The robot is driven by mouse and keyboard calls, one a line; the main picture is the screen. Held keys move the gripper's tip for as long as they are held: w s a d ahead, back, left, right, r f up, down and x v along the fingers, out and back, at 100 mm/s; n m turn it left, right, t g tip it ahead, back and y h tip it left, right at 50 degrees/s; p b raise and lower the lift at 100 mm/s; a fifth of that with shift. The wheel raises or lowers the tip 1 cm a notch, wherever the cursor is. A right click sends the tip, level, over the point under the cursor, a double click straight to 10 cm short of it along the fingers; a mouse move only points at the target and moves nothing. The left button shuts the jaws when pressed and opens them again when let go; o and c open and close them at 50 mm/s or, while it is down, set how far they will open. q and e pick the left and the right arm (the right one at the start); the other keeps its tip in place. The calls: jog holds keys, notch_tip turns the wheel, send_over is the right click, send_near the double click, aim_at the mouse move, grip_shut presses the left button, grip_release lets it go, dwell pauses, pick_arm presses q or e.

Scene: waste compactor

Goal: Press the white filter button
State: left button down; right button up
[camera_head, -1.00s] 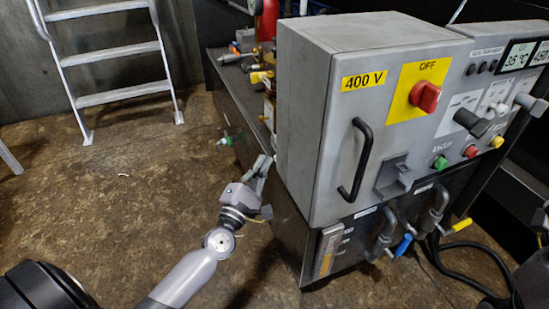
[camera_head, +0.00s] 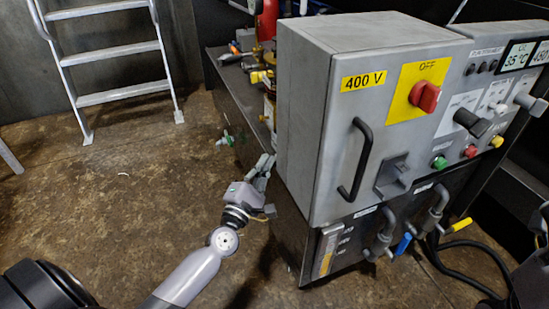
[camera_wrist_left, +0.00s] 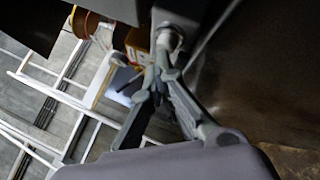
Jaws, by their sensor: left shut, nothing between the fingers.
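My left gripper (camera_head: 265,165) is beside the left side of the grey cabinet, at the edge of the dark bench. Its fingers are shut with nothing between them. In the left wrist view the fingertips (camera_wrist_left: 164,68) meet close to a pale round part (camera_wrist_left: 168,38). I cannot tell whether this part is the white filter button, or whether the fingers touch it. No white filter button can be made out for certain in the head view; the cabinet hides part of the bench behind it. My right gripper cannot be made out.
The grey cabinet (camera_head: 300,125) with a red switch (camera_head: 425,96) and a black handle (camera_head: 357,160) stands close to my left gripper. The dark bench (camera_head: 225,95) runs behind it. A ladder (camera_head: 112,53) stands at the back left. The brown floor (camera_head: 110,205) is clear at left.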

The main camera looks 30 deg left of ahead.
pick_arm(q)
jog(key=shift+w, duration=0.1)
dwell(0.3)
jog(key=shift+s+a, duration=0.5)
jog(key=shift+s, duration=0.2)
